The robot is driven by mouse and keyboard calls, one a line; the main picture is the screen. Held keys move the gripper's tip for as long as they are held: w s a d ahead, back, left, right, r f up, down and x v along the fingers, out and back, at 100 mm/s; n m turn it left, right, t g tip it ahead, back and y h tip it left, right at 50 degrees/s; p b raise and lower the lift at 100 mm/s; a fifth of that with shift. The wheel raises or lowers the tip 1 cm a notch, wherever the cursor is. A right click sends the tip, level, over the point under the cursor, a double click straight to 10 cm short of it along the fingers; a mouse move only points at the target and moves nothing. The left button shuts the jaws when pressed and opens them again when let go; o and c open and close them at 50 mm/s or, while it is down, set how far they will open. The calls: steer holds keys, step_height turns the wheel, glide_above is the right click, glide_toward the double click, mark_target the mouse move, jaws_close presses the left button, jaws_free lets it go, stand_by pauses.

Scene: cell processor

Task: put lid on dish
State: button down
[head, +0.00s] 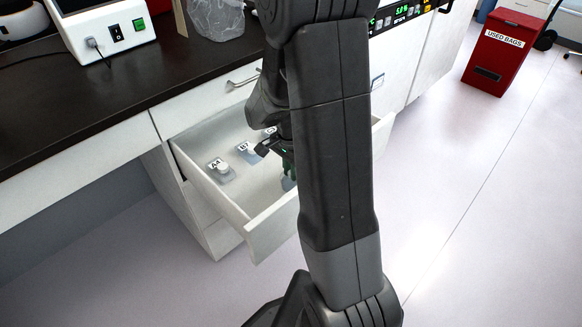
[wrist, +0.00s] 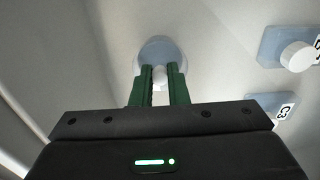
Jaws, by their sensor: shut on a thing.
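In the wrist view, the two green fingers of my gripper (wrist: 161,78) are closed on the white knob (wrist: 160,72) between them. A round blue-grey piece (wrist: 160,47) shows just beyond the fingertips; whether it is the lid or the dish, I cannot tell. In the head view, my gripper (head: 274,149) is low inside the open drawer, partly hidden by my arm. A blue-grey piece (head: 288,183) shows just below it, mostly hidden behind the arm. I cannot tell lid and dish apart here.
The open drawer (head: 275,229) holds labelled blue-grey plates with white knobs, one marked A4 (head: 220,170). Two more plates (wrist: 285,46) lie to the right in the wrist view. The dark counter (head: 110,95) overhangs the drawer's back. A red bin (head: 497,55) stands far right.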

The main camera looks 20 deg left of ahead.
steer(key=shift+f, duration=0.1)
stand_by(0.3)
steer(key=shift+f, duration=0.3)
steer(key=shift+f+b, duration=0.4)
steer(key=shift+b, duration=0.05)
steer(key=c, duration=1.3)
jaws_free()
steer(key=shift+c, duration=0.2)
step_height(320, 180, up, 14)
steer(key=p, duration=0.3)
steer(key=shift+f, duration=0.1)
